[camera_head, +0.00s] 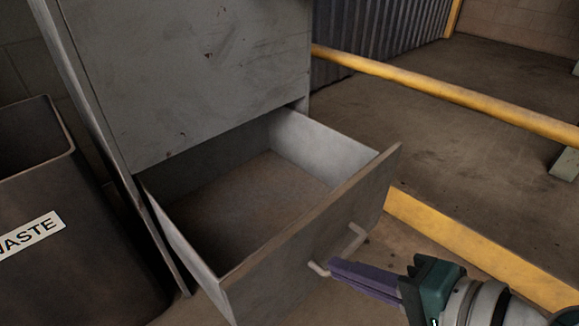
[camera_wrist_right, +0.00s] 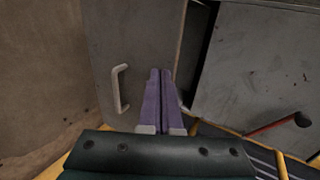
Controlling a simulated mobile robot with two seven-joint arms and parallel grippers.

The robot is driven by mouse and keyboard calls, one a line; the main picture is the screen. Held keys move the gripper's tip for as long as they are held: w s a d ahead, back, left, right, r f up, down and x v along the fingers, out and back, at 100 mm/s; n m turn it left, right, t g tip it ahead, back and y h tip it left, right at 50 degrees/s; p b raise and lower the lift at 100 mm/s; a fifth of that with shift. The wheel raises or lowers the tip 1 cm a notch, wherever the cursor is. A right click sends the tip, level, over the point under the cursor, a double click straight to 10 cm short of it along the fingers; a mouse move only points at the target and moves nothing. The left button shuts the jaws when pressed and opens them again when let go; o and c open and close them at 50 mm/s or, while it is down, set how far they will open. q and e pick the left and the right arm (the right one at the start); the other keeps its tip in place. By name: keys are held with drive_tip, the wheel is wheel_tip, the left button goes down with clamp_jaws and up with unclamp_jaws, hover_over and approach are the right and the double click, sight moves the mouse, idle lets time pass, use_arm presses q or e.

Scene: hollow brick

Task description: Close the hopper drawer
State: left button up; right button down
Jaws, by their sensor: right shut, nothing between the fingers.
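The grey metal hopper drawer (camera_head: 275,250) is pulled out of its cabinet, and its inside looks empty. A pale bar handle (camera_head: 352,243) is on its front panel. My right gripper (camera_head: 334,267) is shut and empty, with its purple fingers together. Its fingertips are at the near end of the handle in the head view. In the right wrist view the fingers (camera_wrist_right: 160,76) lie over the drawer front (camera_wrist_right: 135,45), beside the handle (camera_wrist_right: 118,88) and not around it. I cannot tell whether they touch the panel. My left gripper is not in view.
The grey cabinet (camera_head: 190,70) stands above and behind the drawer. A dark waste bin (camera_head: 75,230) stands close at its left. Yellow rails (camera_head: 450,95) run along the right, with bare floor (camera_head: 440,130) between them.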

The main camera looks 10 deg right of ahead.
sight(292, 240)
drive_tip(key=w+a, duration=0.1)
drive_tip(key=w+a+f+b, duration=0.1)
drive_tip(key=w, duration=0.1)
drive_tip(key=w+a, duration=0.1)
drive_tip(key=shift+w+a+f, duration=0.2)
drive_tip(key=shift+f, duration=0.1)
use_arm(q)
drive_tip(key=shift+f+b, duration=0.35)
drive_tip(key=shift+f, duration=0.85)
use_arm(e)
drive_tip(key=shift+w+a, duration=0.25)
drive_tip(key=shift+w, duration=0.2)
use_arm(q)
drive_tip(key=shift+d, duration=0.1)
